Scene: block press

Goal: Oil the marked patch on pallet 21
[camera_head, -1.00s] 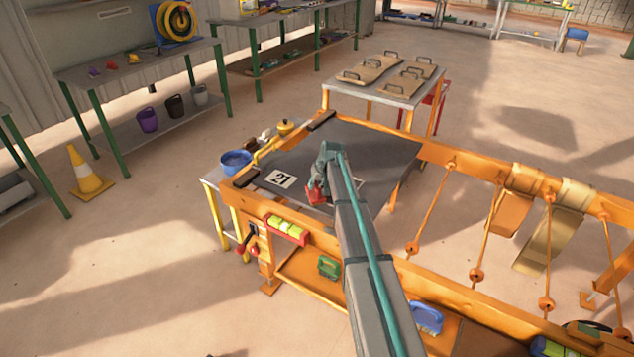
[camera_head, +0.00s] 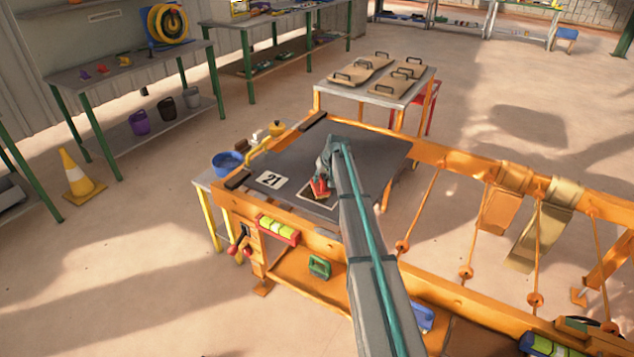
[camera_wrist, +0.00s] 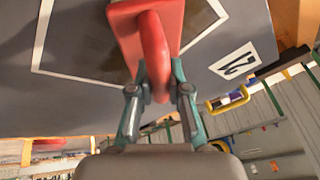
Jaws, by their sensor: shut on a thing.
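Pallet 21 is a flat dark grey plate (camera_head: 285,155) lying on the orange press, with a white "21" label (camera_head: 270,180) near its left front. The marked patch (camera_head: 309,200) is a white-outlined square right of the label, partly covered by my arm and tool. In the wrist view its outline and dark inside (camera_wrist: 85,45) show around the tool. My gripper (camera_wrist: 158,95) is shut on the curved handle of a red flat tool (camera_wrist: 178,20). The red tool also shows in the head view (camera_head: 319,187), over the patch. I cannot tell whether its underside touches the plate.
A blue bowl (camera_head: 227,163) stands on a small side table left of the press. Red-handled levers (camera_head: 240,245) and a yellow-green level-like block (camera_head: 278,230) are on the press front. A table with handled boards (camera_head: 375,85) stands behind.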

